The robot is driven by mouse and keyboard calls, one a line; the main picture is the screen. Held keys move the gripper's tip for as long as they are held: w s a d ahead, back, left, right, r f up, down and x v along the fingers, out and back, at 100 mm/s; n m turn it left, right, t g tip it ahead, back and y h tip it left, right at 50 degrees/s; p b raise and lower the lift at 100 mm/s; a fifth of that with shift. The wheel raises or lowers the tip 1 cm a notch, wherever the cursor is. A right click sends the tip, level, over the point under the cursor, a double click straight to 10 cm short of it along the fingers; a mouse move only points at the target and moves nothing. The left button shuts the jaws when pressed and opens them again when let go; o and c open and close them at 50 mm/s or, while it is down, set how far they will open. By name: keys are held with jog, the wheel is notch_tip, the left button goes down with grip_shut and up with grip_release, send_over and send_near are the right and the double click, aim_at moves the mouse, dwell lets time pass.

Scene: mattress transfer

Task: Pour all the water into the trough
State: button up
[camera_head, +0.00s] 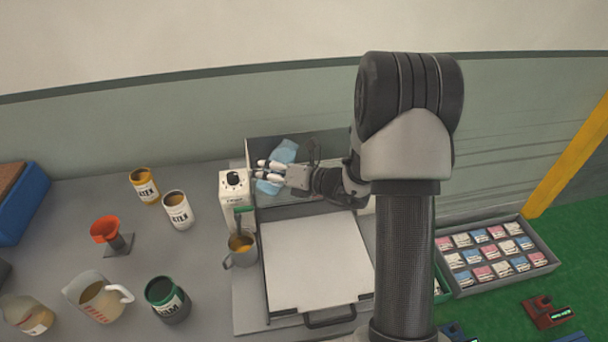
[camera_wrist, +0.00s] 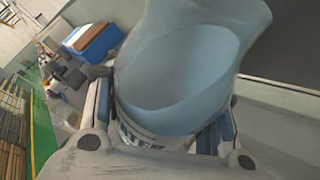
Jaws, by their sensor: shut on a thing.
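A light blue water jug (camera_head: 277,168) is held in my gripper (camera_head: 268,171) and leans strongly over the machine at the back. It also shows in the wrist view (camera_wrist: 180,65), with its wide mouth open toward the camera and part of a dark label reading "TER" low on its side. The gripper's fingers are shut around the jug's lower part. What looks like the trough (camera_head: 325,143) is a dark, grey-framed basin behind the white plate; the jug is over its left part. I cannot tell how much water is in the jug or the trough.
A white plate (camera_head: 315,262) lies in front of the basin. A white box (camera_head: 233,200) and a metal mug (camera_head: 240,252) stand on its left. A tray of small packs (camera_head: 462,283) is right.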

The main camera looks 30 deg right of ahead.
jog(key=shift+m, duration=0.3)
jog(key=shift+s+a+f+m+y, duration=0.1)
jog(key=shift+a+m+y, duration=0.3)
jog(key=shift+m, duration=0.3)
jog(key=shift+s+a+f+m+y, duration=0.1)
jog(key=shift+a+m+y, duration=0.1)
jog(key=shift+m+y, duration=0.4)
dwell(1.4)
jog(key=shift+a+r+m+t, duration=0.1)
jog(key=shift+r+m+t, duration=0.35)
jog(key=shift+m, duration=0.35)
dwell(1.0)
jog(key=shift+w+d+m+t+y+p, duration=0.1)
jog(key=shift+d+m+t+y+p, duration=0.2)
jog(key=shift+m, duration=0.2)
jog(key=shift+w+d+m+t+y+p, duration=0.1)
jog(key=shift+d+m+y+p, duration=0.15)
jog(key=shift+m+p, duration=0.2)
dwell(2.2)
